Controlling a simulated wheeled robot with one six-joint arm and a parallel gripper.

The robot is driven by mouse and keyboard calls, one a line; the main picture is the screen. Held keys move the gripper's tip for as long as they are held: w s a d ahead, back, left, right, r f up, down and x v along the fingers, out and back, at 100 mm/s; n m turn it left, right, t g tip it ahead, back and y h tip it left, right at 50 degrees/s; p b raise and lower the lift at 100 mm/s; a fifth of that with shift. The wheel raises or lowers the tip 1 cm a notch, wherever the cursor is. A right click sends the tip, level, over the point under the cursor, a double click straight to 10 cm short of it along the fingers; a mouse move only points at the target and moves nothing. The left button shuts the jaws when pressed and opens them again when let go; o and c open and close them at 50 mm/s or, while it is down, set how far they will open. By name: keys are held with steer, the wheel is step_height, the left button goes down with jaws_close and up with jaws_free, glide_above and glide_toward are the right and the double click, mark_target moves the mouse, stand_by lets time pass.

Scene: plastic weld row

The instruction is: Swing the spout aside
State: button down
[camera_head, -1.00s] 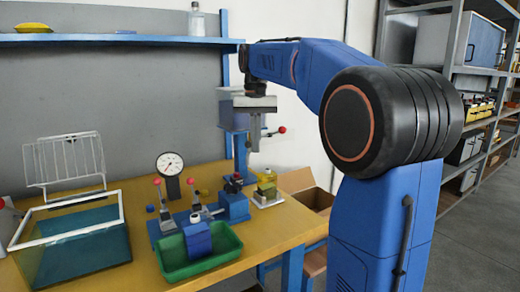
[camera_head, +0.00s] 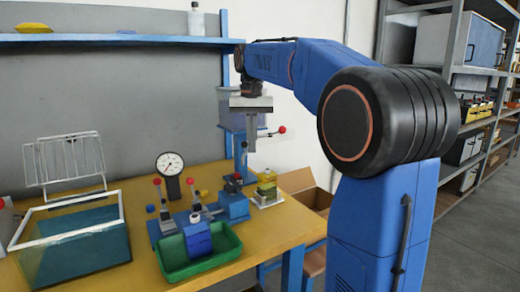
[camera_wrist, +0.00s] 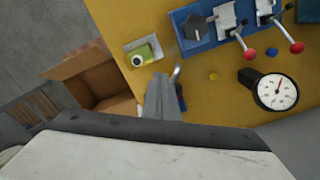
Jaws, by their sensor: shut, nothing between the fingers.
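My gripper (camera_head: 252,140) hangs fingers-down in front of a blue post (camera_head: 240,165) at the back right of the yellow bench. Its fingers are together with nothing between them. A pale grey container (camera_head: 228,118) on the post is partly hidden behind the gripper. A short lever with a red ball (camera_head: 282,129) sticks out to the right of the fingers. I cannot clearly make out the spout in the head view. In the wrist view, my shut fingers (camera_wrist: 160,82) point at the bench, and a small shiny metal piece (camera_wrist: 177,72) shows beside their tips; I cannot tell whether it is the spout.
Below stand a small yellow-green part (camera_head: 267,184) on a pale plate, blue fixtures (camera_head: 234,204) with red-knobbed levers, and a dial gauge (camera_head: 170,165). A green tray (camera_head: 205,262) lies in front. An open cardboard box (camera_head: 312,198) is beyond the bench's right edge.

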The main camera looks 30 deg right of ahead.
steer(key=shift+a, duration=0.15)
steer(key=shift+w+a, duration=0.15)
steer(key=shift+a, duration=0.1)
steer(key=shift+w+a, duration=0.15)
steer(key=shift+w, duration=0.05)
stand_by(0.3)
steer(key=shift+w+a, duration=0.2)
steer(key=shift+a, duration=0.1)
steer(key=shift+w, duration=0.1)
stand_by(0.4)
